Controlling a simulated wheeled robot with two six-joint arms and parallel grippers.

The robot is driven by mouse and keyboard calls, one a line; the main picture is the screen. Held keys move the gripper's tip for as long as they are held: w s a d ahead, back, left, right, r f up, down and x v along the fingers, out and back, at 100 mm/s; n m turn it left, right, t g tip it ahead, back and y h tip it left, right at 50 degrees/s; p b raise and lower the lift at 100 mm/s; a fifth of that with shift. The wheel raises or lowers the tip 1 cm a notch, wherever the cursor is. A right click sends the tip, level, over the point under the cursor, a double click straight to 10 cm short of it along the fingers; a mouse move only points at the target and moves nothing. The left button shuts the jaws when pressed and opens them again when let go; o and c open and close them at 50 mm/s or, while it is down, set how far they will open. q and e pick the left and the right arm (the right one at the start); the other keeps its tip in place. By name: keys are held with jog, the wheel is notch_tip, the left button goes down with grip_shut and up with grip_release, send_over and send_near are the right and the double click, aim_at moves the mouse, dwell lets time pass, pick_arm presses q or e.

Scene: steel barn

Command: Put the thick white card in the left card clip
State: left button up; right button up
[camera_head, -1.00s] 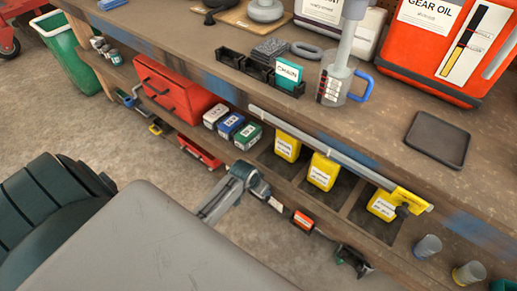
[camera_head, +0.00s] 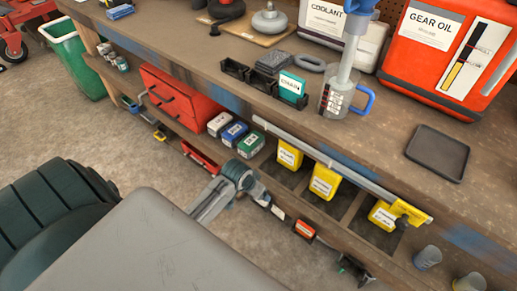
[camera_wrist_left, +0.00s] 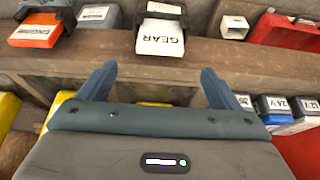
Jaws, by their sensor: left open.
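A row of black card clips stands on the bench top in the head view. The left clip (camera_head: 235,69) looks empty, the middle clip (camera_head: 261,79) also looks empty, and the right clip holds a teal CHAIN card (camera_head: 292,86). In the left wrist view a thick white piece marked GEAR (camera_wrist_left: 160,42), with black at its top, sits ahead of my left gripper (camera_wrist_left: 158,80). The gripper's fingers are apart and empty, with the white piece beyond the gap. In the head view my left wrist hides part of the lower shelf. My right gripper is out of view.
An orange-red ENGINE piece (camera_wrist_left: 38,31) sits left of the white one. A measuring jug (camera_head: 337,93) and dark tray (camera_head: 437,153) stand on the bench.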

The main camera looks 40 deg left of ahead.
pick_arm(q)
jog(key=s+d+g, duration=0.1)
jog(key=s, duration=0.8)
jog(key=s+d+f+y, duration=0.1)
jog(key=s+d, duration=0.1)
jog(key=s, duration=0.7)
jog(key=shift+s+d+f+g, duration=0.2)
jog(key=shift+s+f+g, duration=0.05)
jog(key=shift+s+g, duration=0.15)
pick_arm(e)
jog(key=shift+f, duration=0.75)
